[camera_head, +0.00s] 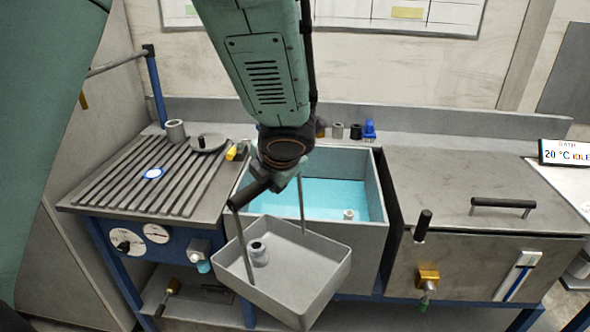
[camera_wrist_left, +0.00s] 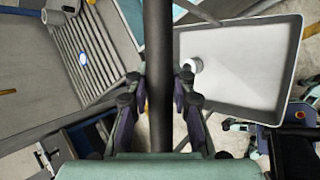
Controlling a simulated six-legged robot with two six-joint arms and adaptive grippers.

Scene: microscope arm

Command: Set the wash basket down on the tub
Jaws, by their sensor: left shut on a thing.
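The wash basket (camera_head: 310,262) is a grey, shallow, open tray hung from a dark bar handle on thin rods. It hangs tilted in front of the tub's front wall in the head view. A small grey metal fitting (camera_head: 259,253) lies inside it. My left gripper (camera_head: 262,184) is shut on the basket's dark handle (camera_wrist_left: 158,70), which runs between the fingers in the left wrist view. The basket also shows in the left wrist view (camera_wrist_left: 250,75). The tub (camera_head: 372,180) is grey and holds turquoise liquid, with a small fitting (camera_head: 348,214) in it. My right gripper is not in view.
A ribbed drainboard (camera_head: 120,185) with a cup (camera_head: 176,131) and a plate (camera_head: 208,143) lies left of the tub. A lidded bath (camera_head: 480,185) with a bar handle and an upright dark knob (camera_head: 423,225) stands to the right. Small parts stand on the back ledge (camera_head: 338,130).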

